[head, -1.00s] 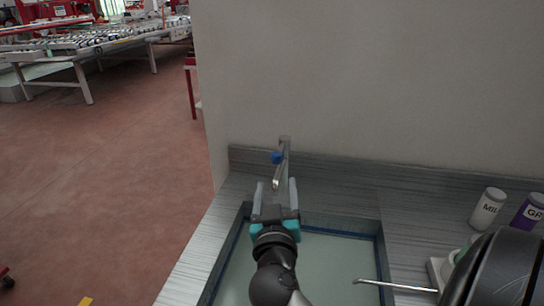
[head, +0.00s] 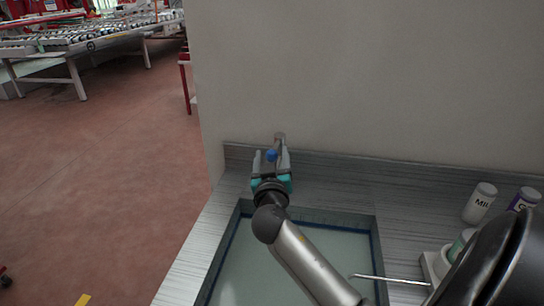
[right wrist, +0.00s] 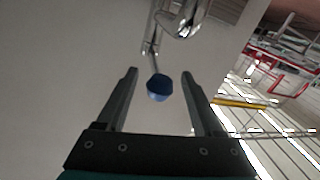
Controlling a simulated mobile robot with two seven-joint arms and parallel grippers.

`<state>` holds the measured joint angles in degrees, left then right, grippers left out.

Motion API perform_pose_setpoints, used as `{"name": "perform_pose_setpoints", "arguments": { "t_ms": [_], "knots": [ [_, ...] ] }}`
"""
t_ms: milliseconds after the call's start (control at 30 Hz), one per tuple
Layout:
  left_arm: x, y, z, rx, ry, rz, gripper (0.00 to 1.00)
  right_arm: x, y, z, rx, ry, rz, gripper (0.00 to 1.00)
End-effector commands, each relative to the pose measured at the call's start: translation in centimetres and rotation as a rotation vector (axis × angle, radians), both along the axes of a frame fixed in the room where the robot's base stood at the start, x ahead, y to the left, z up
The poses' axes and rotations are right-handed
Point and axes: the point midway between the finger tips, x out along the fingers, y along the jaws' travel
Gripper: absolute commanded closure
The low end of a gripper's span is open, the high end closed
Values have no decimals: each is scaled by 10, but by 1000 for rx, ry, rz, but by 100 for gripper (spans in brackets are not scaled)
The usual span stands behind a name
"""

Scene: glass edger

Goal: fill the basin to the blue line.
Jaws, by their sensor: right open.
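The basin (head: 236,228) is sunk in the grey counter, with a blue line (head: 330,225) along its inner walls. A pale, flat surface shows inside it; I cannot tell how its level stands to the line. A metal tap (head: 280,138) with a blue knob (head: 271,155) stands behind the basin by the wall. My right gripper (head: 272,163) is open at the tap, its fingers on either side of the knob in the head view. In the right wrist view the blue knob (right wrist: 159,90) sits between the open fingers, with no clear contact. My left gripper is out of view.
At the right of the counter stand a white bottle marked MIL (head: 480,203) and a purple-labelled bottle (head: 523,200). A thin metal rod (head: 390,280) reaches over the basin's right edge. A wall rises behind the counter; open red floor (head: 100,180) lies left.

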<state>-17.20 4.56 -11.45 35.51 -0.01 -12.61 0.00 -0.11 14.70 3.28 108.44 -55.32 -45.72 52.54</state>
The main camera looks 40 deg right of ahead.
Motion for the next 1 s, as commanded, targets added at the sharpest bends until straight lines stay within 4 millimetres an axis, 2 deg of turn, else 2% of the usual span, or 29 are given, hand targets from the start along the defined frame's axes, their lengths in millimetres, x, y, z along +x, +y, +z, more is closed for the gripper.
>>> {"name": "perform_pose_setpoints", "arguments": {
  "t_ms": [67,667,1000],
  "knots": [
    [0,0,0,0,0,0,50,0,0,0,0,0,0,33],
    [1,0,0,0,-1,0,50,0,0,0,-1,1,0,100],
    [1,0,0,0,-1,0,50,0,1,0,-1,1,0,100]
  ]
}}
